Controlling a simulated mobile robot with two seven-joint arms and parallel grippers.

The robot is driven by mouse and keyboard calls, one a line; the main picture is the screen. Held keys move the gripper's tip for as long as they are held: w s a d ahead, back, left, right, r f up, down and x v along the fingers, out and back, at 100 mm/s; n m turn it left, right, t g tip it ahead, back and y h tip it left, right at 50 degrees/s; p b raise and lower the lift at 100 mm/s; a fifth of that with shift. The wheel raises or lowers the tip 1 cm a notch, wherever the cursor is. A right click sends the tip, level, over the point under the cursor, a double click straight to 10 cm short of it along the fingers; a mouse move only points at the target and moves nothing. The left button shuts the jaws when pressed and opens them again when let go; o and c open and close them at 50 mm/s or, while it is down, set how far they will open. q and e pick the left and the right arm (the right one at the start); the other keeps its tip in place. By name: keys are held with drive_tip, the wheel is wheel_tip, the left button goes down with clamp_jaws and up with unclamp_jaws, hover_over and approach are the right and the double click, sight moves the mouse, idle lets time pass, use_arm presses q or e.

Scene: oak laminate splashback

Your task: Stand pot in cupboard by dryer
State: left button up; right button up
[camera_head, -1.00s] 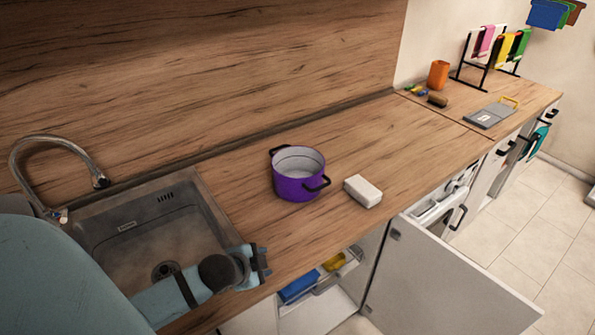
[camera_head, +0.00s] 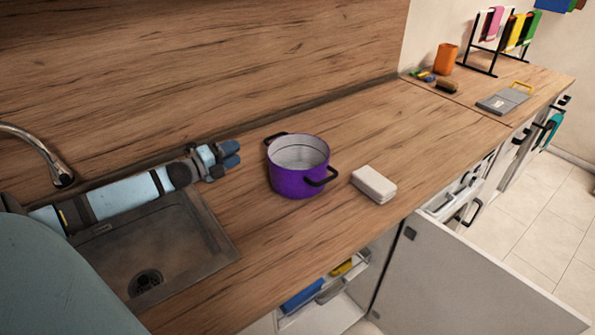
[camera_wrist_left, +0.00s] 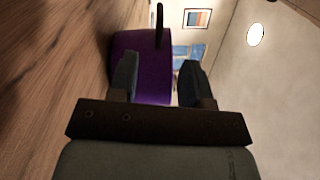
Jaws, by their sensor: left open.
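A purple pot (camera_head: 297,178) with two black handles stands upright on the wooden counter, between the sink and a white block. My left gripper (camera_head: 232,154) is open and empty over the counter, left of the pot and a short way from it. In the left wrist view the pot (camera_wrist_left: 146,58) shows ahead of and between the open fingers (camera_wrist_left: 157,80), with a black handle at its top. The cupboard (camera_head: 335,300) under the counter stands open, its pale door (camera_head: 470,280) swung outward. My right gripper is not in view.
A white block (camera_head: 374,184) lies right of the pot. The sink (camera_head: 215,235) and tap (camera_head: 50,160) are at left. An orange cup (camera_head: 446,59), a brush (camera_head: 447,87), a grey board (camera_head: 503,101) and a cloth rack (camera_head: 497,40) stand farther right.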

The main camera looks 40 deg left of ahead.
sight(269, 138)
use_arm(q)
drive_tip(key=x, duration=0.7)
drive_tip(key=shift+f, duration=0.1)
drive_tip(key=shift+x, duration=2.55)
clamp_jaws()
drive_tip(key=shift+p, duration=0.3)
